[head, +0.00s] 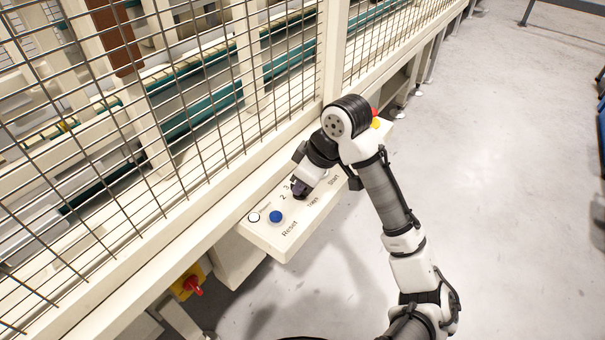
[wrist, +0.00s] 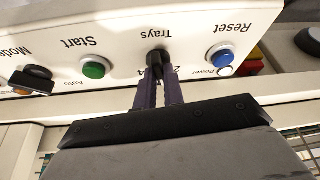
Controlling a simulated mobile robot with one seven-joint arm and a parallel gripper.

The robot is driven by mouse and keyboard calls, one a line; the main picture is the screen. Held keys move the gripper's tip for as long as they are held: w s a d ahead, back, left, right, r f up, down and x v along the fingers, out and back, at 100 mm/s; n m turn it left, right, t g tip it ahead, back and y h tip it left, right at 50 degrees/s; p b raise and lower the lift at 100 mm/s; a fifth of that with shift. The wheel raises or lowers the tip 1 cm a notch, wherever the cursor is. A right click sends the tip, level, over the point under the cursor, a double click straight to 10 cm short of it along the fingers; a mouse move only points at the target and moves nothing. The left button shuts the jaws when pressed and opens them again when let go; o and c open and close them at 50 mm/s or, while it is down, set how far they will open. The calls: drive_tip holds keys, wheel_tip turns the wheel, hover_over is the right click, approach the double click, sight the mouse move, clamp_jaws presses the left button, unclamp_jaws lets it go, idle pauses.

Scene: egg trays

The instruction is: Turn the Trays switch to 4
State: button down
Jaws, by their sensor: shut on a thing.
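The Trays switch (wrist: 158,58) is a small black knob on the cream control panel (wrist: 125,18), which appears upside down in the wrist view. My gripper (wrist: 158,80) is shut on this knob from the front of its dial. A "4" shows left of the fingers and a "2" right of them. The knob's pointer is hidden by the fingers, so its setting cannot be read. In the head view my gripper (head: 300,188) is at the panel (head: 262,236), beside the printed "2" and "3"; the knob is hidden there.
A blue Reset button (wrist: 222,54) and white Power lamp (wrist: 225,71) sit on one side of the switch. A green Start button (wrist: 94,69) and black Mode switch (wrist: 33,78) are on the other. Wire fence (head: 190,110) stands behind the panel; open floor (head: 500,200) lies right.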

drive_tip(key=m+p, duration=0.1)
drive_tip(key=m, duration=0.1)
drive_tip(key=m+t+h+p, duration=0.1)
drive_tip(key=m+p, duration=0.1)
drive_tip(key=m+t+p, duration=0.1)
drive_tip(key=m+p, duration=0.1)
drive_tip(key=shift+s+a+r+m+h, duration=0.15)
drive_tip(key=shift+r+m+h, duration=0.1)
drive_tip(key=shift+m+h, duration=0.05)
drive_tip(key=m+h+p, duration=0.1)
drive_tip(key=m+p, duration=0.1)
drive_tip(key=shift+m+p, duration=0.3)
drive_tip(key=shift+m, duration=0.1)
drive_tip(key=shift+f+m+h+p, duration=0.2)
drive_tip(key=shift+m+h+p, duration=0.2)
drive_tip(key=shift+m+p, duration=0.35)
drive_tip(key=shift+f, duration=0.1)
drive_tip(key=c, duration=1.5)
unclamp_jaws()
drive_tip(key=p+v, duration=0.6)
drive_tip(key=v, duration=0.7)
drive_tip(key=shift+s+r, duration=0.3)
drive_tip(key=shift+s, duration=0.15)
